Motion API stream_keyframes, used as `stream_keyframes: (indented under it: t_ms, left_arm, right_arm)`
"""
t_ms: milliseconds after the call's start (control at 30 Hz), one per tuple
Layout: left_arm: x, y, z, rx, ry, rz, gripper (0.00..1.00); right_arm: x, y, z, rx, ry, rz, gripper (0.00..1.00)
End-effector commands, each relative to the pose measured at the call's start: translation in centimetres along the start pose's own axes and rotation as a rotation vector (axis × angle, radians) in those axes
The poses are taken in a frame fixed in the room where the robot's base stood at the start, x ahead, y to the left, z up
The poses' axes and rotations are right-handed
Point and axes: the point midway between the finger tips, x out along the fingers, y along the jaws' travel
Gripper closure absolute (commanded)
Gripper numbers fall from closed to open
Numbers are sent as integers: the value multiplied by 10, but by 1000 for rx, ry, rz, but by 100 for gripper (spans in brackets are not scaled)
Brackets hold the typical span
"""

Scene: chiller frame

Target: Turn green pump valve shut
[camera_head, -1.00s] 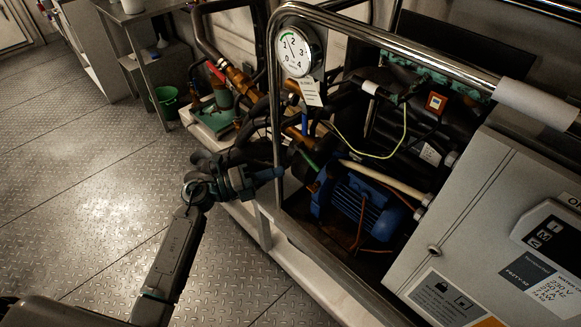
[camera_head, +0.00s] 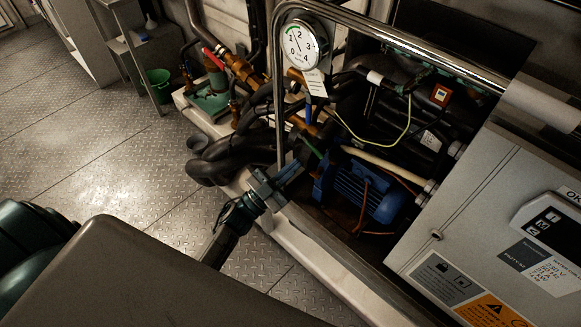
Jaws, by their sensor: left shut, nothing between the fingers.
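A green lever-like handle (camera_head: 312,146), likely the green pump valve, shows inside the frame, just left of the blue motor (camera_head: 365,190) and below the gauge. Its lower end and the valve body are hard to make out in the dark. My left gripper (camera_head: 290,173) is shut and empty. It points up and right at the frame's front edge, close below and left of the green handle. I cannot tell whether it touches the handle. My right gripper is out of view.
The chrome rail post (camera_head: 279,110) stands just behind my left gripper. A pressure gauge (camera_head: 300,43) with a hanging tag (camera_head: 315,83) is above. A red handle (camera_head: 210,58) and thick black pipes (camera_head: 235,157) lie left. The grey control box (camera_head: 470,215) is right.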

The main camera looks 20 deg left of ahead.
Motion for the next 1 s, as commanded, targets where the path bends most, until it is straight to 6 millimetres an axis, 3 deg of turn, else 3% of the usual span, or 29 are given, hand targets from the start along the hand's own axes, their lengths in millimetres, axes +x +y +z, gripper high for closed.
stream_keyframes:
  t_ms: [200,333,400,600,1000]
  left_arm:
    - [47,-2,-4,0,3,-3,100]
    - [73,-2,-4,1,3,-1,100]
    - [66,0,13,1,-5,3,100]
    - [58,0,32,3,-1,2,100]
    - [56,0,38,3,0,1,100]
  right_arm:
    - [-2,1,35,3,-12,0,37]
    - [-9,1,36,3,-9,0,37]
    - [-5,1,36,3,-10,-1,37]
    - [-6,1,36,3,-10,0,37]
    - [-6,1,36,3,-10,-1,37]
